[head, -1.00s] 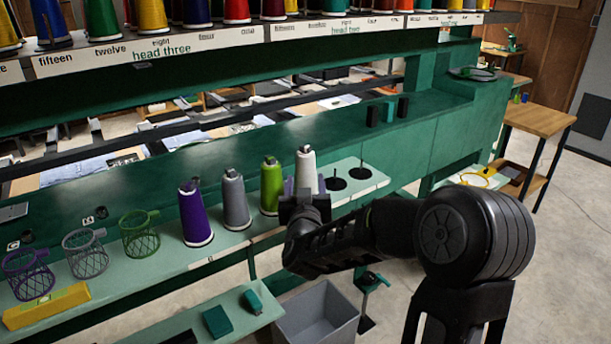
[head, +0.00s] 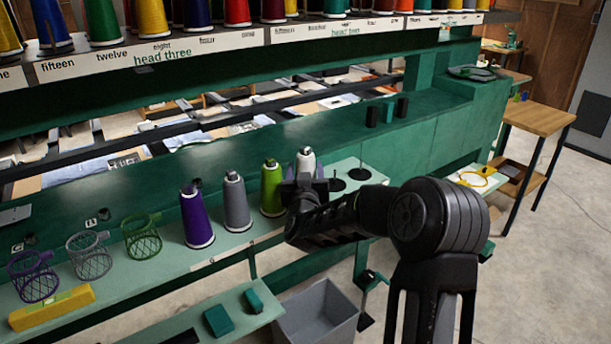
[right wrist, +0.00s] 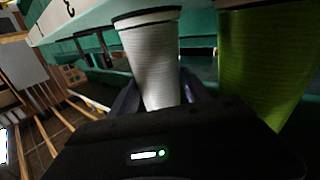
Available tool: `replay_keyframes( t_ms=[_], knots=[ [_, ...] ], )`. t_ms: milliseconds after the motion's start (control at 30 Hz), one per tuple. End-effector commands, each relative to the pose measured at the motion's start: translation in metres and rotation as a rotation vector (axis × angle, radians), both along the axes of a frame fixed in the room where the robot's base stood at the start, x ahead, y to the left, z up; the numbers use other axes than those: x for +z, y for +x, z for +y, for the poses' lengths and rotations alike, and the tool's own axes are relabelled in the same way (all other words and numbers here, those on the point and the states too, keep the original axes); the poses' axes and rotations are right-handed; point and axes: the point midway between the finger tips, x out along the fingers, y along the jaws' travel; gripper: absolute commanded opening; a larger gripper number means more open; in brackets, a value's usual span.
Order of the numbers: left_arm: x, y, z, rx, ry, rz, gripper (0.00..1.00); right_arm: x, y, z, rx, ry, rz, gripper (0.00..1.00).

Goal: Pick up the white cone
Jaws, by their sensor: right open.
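The white cone (head: 306,160) stands upright on the pale green shelf, at the right end of a row of thread cones. In the head view its lower part is hidden by my right gripper (head: 305,186). In the right wrist view the white cone (right wrist: 152,62) appears upside down between the two purplish fingers of my right gripper (right wrist: 160,97). The fingers are open, one on each side of the cone; I cannot tell whether they touch it. My left gripper is out of view.
The green cone (head: 271,188) stands close left of the white one, then grey (head: 236,202) and purple (head: 196,218) cones. Empty pegs (head: 359,174) are to the right. A grey bin (head: 316,312) is below. A rack of cones hangs above.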

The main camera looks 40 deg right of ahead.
Motion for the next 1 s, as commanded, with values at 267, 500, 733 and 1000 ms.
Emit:
replay_keyframes(
  t_ms=[267, 500, 733, 1000],
  knots=[
    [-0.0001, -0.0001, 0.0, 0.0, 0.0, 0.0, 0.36, -0.0004, 0.0011, -0.0002, 0.001, 0.0, 0.0, 0.56],
    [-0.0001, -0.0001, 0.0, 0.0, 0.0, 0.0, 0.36, -0.0003, 0.001, -0.0001, 0.001, 0.0, 0.0, 0.56],
    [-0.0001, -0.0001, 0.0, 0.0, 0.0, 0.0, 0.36, -0.0003, 0.0009, -0.0001, 0.001, 0.0, 0.0, 0.44],
    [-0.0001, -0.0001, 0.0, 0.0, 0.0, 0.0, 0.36, -0.0003, 0.0009, -0.0002, 0.001, 0.0, 0.0, 0.22]
  ],
)
